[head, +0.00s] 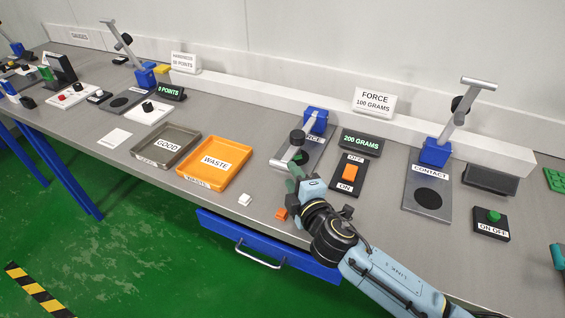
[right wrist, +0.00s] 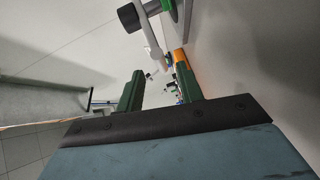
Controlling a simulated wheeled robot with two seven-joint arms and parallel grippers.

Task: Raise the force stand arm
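The force stand has a grey base plate (head: 319,146) and a blue post block (head: 316,121). Its pale arm (head: 288,164) is lowered over the plate, with a black knob (head: 297,137) on it. In the right wrist view the pale arm (right wrist: 151,38) and black knob (right wrist: 130,16) show beyond the fingertips. My right gripper (head: 293,180) is at the front of the stand, close to the arm's near end. Its green fingers (right wrist: 160,82) are apart, with nothing clearly held between them. Whether they touch the arm cannot be told. My left gripper is not in view.
A display (head: 361,142) reads 200 GRAMS, above an orange switch (head: 349,173). The contact stand (head: 428,197) has its arm (head: 463,103) raised. The orange WASTE tray (head: 238,181) and GOOD tray (head: 146,150) stand left. A small white block (head: 245,199) and orange piece (head: 281,213) lie near the edge.

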